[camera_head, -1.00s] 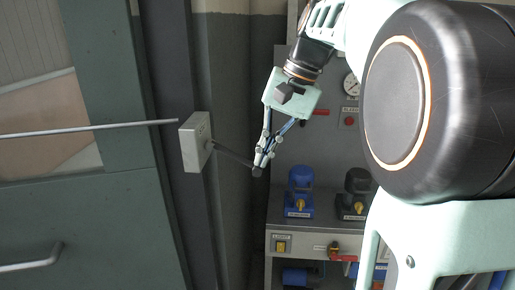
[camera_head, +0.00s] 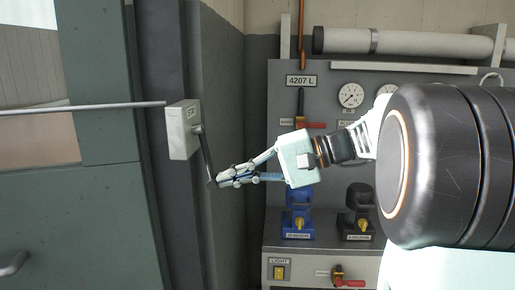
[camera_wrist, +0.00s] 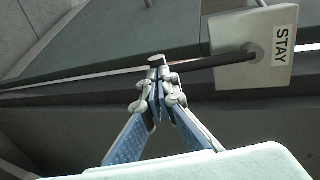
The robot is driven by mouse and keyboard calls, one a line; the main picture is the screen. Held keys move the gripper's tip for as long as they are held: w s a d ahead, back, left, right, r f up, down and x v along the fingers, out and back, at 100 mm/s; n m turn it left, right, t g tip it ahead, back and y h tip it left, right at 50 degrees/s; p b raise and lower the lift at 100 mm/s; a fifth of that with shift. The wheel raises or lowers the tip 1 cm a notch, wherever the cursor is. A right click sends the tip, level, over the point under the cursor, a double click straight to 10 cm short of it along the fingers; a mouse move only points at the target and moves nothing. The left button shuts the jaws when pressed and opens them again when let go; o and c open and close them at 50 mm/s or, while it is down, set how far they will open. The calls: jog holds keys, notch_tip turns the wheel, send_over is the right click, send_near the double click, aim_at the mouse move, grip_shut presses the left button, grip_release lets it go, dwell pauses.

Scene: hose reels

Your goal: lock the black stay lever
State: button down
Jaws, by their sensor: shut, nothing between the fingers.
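The black stay lever (camera_head: 206,152) hangs from its pivot on a pale box (camera_head: 180,134) and points steeply down, slightly right. In the wrist view the lever (camera_wrist: 208,62) runs left from the STAY-labelled plate (camera_wrist: 228,76) to a small knob at its end. My gripper (camera_head: 222,180) comes in from the right at the lever's lower end. Its fingertips are together, and the wrist view shows them (camera_wrist: 157,86) just below the knob end, seemingly against the lever; exact contact is unclear.
A thin grey rod (camera_head: 80,109) runs from the box to the left, across a green door (camera_head: 105,215). On the right stands a panel with gauges (camera_head: 351,95), a blue valve unit (camera_head: 298,215) and a black one (camera_head: 358,212). A pipe (camera_head: 400,42) runs above.

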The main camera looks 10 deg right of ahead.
jog(key=shift+b+x, duration=0.75)
jog(key=shift+x, duration=0.25)
jog(key=shift+f, duration=0.1)
